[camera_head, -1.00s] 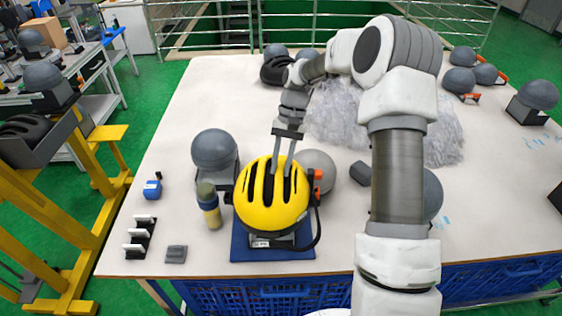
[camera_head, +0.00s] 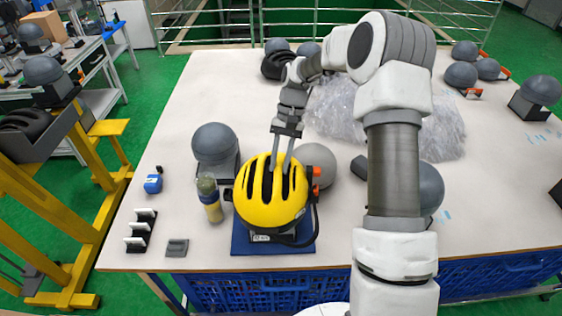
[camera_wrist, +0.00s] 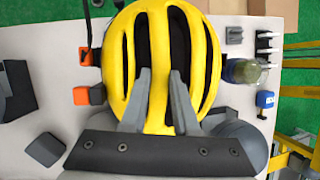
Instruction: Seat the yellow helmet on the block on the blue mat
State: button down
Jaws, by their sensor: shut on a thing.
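The yellow helmet (camera_head: 262,205) is upright over the block (camera_head: 262,238) on the blue mat (camera_head: 240,247) at the table's front edge. Only the block's dark, labelled lower front shows; the helmet hides its top, so I cannot tell whether the helmet rests fully on it. My gripper (camera_head: 280,170) points down into the top of the helmet and is shut on its shell at the vents. In the wrist view, the helmet (camera_wrist: 160,20) fills the middle, with both fingers (camera_wrist: 160,100) on it. A dark strap hangs at its right side in the head view.
A grey dome on a stand (camera_head: 214,144) is behind left of the helmet, a bottle (camera_head: 210,200) close on its left, and another grey dome (camera_head: 318,165) behind right. A blue item (camera_head: 153,184) and a small rack (camera_head: 141,230) stand left. The table's left rear is clear.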

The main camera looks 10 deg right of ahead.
jog(key=shift+f+b, duration=0.3)
jog(key=shift+f, duration=0.2)
dwell(0.4)
jog(key=c, duration=0.6)
grip_release()
jog(key=c, duration=0.3)
jog(key=shift+c, duration=0.2)
jog(key=shift+r, duration=0.15)
jog(key=shift+r+p, duration=0.8)
jog(key=shift+r, duration=0.1)
jog(key=shift+r, duration=0.15)
